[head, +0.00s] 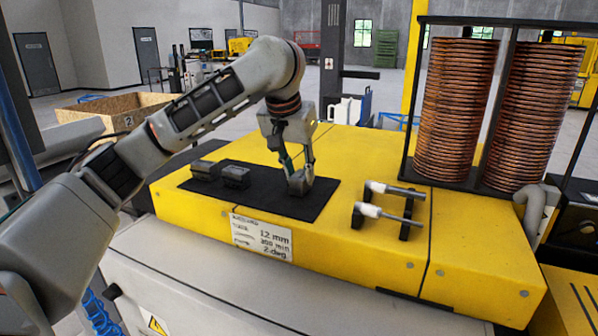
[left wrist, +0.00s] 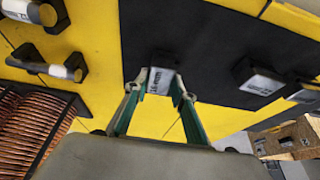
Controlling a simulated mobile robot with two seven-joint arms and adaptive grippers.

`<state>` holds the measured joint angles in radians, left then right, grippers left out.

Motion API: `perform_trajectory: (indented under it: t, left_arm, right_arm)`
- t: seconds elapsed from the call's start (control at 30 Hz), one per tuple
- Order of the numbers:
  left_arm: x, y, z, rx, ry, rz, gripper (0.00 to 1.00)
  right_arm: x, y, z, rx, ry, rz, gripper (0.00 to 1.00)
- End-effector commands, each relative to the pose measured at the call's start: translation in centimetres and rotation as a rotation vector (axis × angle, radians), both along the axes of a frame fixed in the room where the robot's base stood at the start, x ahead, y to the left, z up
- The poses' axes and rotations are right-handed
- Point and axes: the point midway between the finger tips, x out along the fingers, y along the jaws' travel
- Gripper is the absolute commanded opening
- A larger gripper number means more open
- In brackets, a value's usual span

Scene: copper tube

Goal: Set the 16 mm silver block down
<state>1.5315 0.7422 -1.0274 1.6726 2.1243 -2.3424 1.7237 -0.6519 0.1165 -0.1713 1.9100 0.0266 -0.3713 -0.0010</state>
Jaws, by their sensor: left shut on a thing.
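The 16 mm silver block (head: 298,185) is at the right part of the black mat (head: 270,206), on the yellow machine top. My left gripper (head: 298,170) points down and is shut on this block. The left wrist view shows the block (left wrist: 161,79) between the two fingertips (left wrist: 158,93), its printed label partly readable. The block is at or just above the mat; I cannot tell whether it touches. Two other silver blocks, one nearer (head: 236,177) and one farther left (head: 205,169), lie on the mat. My right gripper is not in view.
A rack with two silver rods with white sleeves (head: 388,201) stands right of the mat. Tall copper coils (head: 459,115) stand in a black frame behind it. A label plate (head: 262,238) is on the machine's front. The mat's front middle is clear.

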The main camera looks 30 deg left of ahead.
Motion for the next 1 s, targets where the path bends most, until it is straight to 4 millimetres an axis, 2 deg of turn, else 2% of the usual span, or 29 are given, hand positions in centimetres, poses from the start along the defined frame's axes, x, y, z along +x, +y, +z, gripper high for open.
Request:
perform_trajectory:
  t: [0.37, 0.4, 0.43, 0.8, 1.0]
  left_arm:
    - [0.0, 0.0, -0.2, 0.0, -0.004, 0.001, 0.0]
    - [0.0, 0.0, -0.3, 0.001, -0.001, 0.0, 0.32]
    - [0.0, 0.0, -0.3, 0.001, -0.001, 0.0, 0.4]
    - [0.0, 0.0, -0.2, 0.0, -0.001, 0.0, 0.41]
    - [-0.5, 0.0, 1.3, 0.001, -0.005, 0.001, 0.41]
  right_arm:
    - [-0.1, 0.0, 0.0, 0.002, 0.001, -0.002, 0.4]
    - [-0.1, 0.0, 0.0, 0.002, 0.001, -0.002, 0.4]
    - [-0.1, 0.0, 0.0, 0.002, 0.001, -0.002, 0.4]
    - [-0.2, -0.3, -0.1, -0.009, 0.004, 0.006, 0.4]
    - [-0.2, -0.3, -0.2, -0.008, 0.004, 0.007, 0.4]
